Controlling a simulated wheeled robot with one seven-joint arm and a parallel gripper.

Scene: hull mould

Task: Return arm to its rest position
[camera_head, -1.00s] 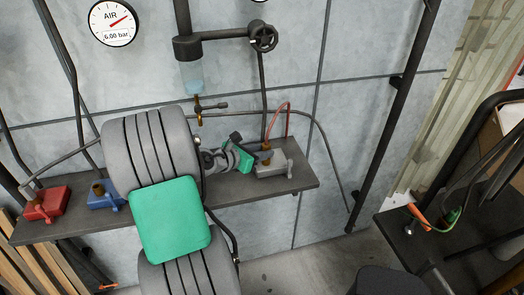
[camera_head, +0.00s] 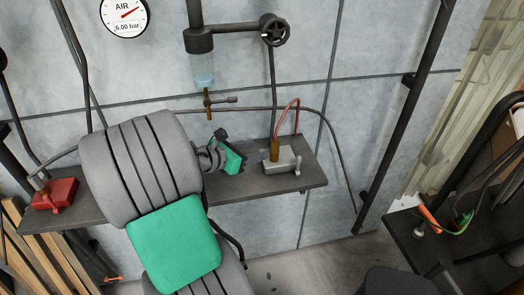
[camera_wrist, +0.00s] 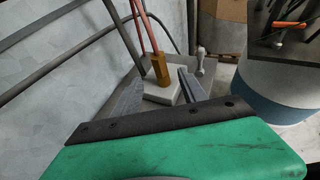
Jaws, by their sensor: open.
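My arm reaches over the wall shelf, with its large grey links and green cover in the head view. My gripper (camera_head: 246,160) is at the left of the grey valve block (camera_head: 282,162), open, with a visible gap to it. In the wrist view the two grey fingers of my gripper (camera_wrist: 158,88) stand apart with nothing held. The pale valve block (camera_wrist: 163,92), with its brass fitting (camera_wrist: 160,68) and red hose, shows beyond and between them.
A red valve block (camera_head: 54,195) sits on the shelf (camera_head: 312,178) at left. A glass bowl (camera_head: 204,72) and handwheel (camera_head: 274,30) hang on piping above. A dark cart (camera_head: 420,240) stands at right. A hose and black pipe run down the wall.

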